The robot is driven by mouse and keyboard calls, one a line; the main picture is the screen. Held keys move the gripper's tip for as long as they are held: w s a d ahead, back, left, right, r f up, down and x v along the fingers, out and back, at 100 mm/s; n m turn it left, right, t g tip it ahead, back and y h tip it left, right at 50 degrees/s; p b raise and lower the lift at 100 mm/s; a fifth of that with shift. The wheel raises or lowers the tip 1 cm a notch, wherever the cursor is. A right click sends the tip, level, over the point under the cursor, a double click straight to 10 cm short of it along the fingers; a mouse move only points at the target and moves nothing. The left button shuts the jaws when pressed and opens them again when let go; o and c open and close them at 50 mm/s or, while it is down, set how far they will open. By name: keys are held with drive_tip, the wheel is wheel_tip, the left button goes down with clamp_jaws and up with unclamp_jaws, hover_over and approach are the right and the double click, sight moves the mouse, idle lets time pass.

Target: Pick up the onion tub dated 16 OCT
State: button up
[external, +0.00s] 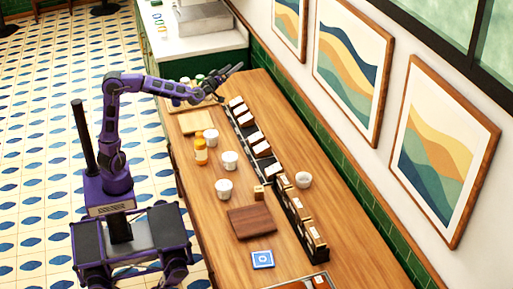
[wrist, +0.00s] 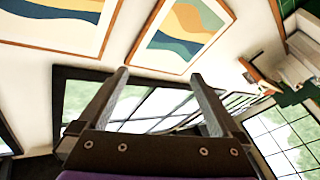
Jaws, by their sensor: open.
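My gripper (external: 237,69) is raised above the far end of the wooden counter, its fingers apart with nothing between them. In the wrist view the open fingers (wrist: 159,74) point at the wall and windows, with no tub in sight. Small containers with pale labels or lids stand in a dark rack along the wall, in a far group (external: 253,138) and a near group (external: 307,229). White cups or tubs stand in front, one (external: 230,160) near the middle and one (external: 223,189) nearer. No date or onion label is readable, so I cannot tell which is the 16 OCT tub.
Orange bottles (external: 201,153), a pale board (external: 196,122), a dark board (external: 252,222) and a blue card (external: 262,260) lie or stand on the counter (external: 200,220). Framed pictures (external: 349,70) hang on the wall behind. Small green-topped jars (external: 199,79) stand near my gripper.

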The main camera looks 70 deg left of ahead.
drive_tip(key=d+f+m+g+h, duration=0.1)
drive_tip(key=d+f+m+h, duration=0.3)
drive_tip(key=f, duration=1.1)
drive_tip(key=g+h+b, duration=0.2)
hover_over(225, 158)
drive_tip(key=w+a, duration=0.2)
drive_tip(key=w, duration=0.3)
drive_tip(key=shift+m, duration=0.4)
drive_tip(key=f, duration=1.6)
drive_tip(key=shift+s+d+f, duration=0.15)
drive_tip(key=shift+d+f, duration=0.1)
drive_tip(key=shift+f, duration=0.05)
drive_tip(key=shift+m+g, duration=0.7)
drive_tip(key=shift+m, duration=0.1)
drive_tip(key=s+f, duration=0.1)
drive_tip(key=f, duration=0.1)
drive_tip(key=s+d+f, duration=0.1)
drive_tip(key=s+f, duration=0.1)
drive_tip(key=f, duration=0.1)
drive_tip(key=s+f, duration=0.2)
drive_tip(key=shift+d+f+b, duration=0.25)
drive_tip(key=shift+f+b, duration=0.1)
drive_tip(key=shift+f, duration=0.05)
drive_tip(key=shift+w+f, duration=0.1)
drive_tip(key=shift+f, duration=0.2)
drive_tip(key=x, duration=0.7)
drive_tip(key=shift+d+b, duration=0.1)
drive_tip(key=shift+b, duration=0.25)
drive_tip(key=shift+c, duration=0.2)
